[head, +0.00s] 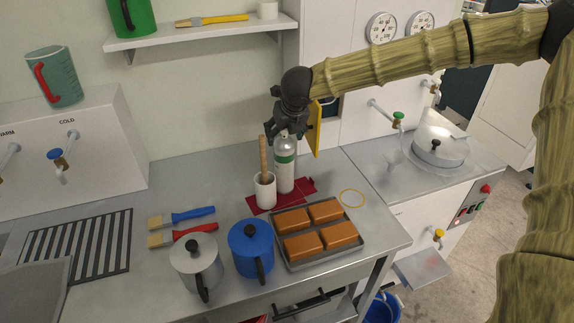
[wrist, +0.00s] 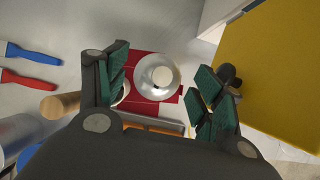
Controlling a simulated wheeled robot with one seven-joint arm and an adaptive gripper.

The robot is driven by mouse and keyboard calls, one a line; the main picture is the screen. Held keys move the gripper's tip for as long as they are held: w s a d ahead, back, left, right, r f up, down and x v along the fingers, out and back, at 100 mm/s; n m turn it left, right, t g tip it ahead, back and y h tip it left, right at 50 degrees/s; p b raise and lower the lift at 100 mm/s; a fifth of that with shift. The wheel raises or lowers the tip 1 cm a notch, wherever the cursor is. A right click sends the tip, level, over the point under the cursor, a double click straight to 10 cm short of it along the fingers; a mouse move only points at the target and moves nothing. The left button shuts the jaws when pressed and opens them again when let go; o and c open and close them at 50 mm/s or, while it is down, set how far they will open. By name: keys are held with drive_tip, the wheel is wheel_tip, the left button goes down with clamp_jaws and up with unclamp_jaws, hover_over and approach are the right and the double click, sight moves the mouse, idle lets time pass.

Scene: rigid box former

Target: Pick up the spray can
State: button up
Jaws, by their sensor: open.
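The spray can (head: 285,172) is a silver and white upright cylinder with a green band, standing on a red mat (head: 309,187) on the steel counter. In the wrist view its round top (wrist: 158,76) shows from above, between the fingers. My gripper (head: 287,130) is right above the can, pointing down, with its fingers apart on either side of the can's top. It also shows in the wrist view (wrist: 160,90), open. I cannot tell whether the fingers touch the can.
A white mortar (head: 266,191) with a wooden pestle (head: 264,158) stands close left of the can. A tray of brown loaves (head: 330,250) lies in front. A yellow board (head: 315,130) hangs just right of my gripper. A blue pot (head: 250,250) and a silver pot (head: 196,266) stand front left.

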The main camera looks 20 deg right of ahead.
sight(283, 139)
drive_tip(key=shift+p+x, duration=1.1)
drive_tip(key=shift+x, duration=1.15)
drive_tip(key=shift+w+d+f, duration=0.1)
drive_tip(key=shift+w+f, duration=0.2)
drive_tip(key=shift+f, duration=0.15)
drive_tip(key=shift+c, duration=0.2)
drive_tip(key=shift+r, duration=0.1)
drive_tip(key=c, duration=1.4)
drive_tip(key=shift+c, duration=0.2)
